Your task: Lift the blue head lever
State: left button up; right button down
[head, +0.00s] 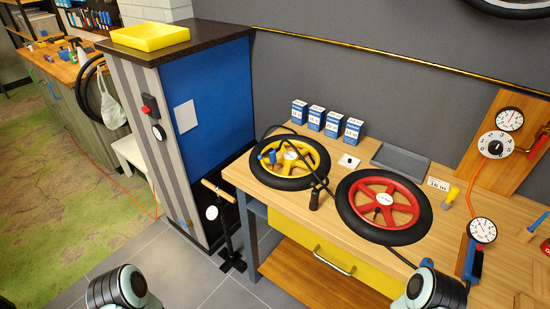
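A small blue part (269,156), which looks like the head lever, sits at the left of the yellow-hubbed wheel (312,158). It is too small to tell its lever's angle. The wheel lies flat on the wooden workbench. A black hose (312,172) crosses over the wheel and appears to end in a dark cylindrical piece (314,201) by its front right edge. A floor pump (222,225) with a wooden handle stands left of the bench.
A red-hubbed wheel (384,207) lies right of the yellow one. Several blue-white boxes (332,124) and a grey tray (400,161) stand behind. Gauges (496,144) are at the right. A blue-sided cabinet (207,95) rises at the left. The bench's front edge has a yellow drawer (325,248).

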aim_at(260, 157)
jog(key=z, duration=1.5)
jog(key=j+z, duration=0.15)
jog(key=j, duration=1)
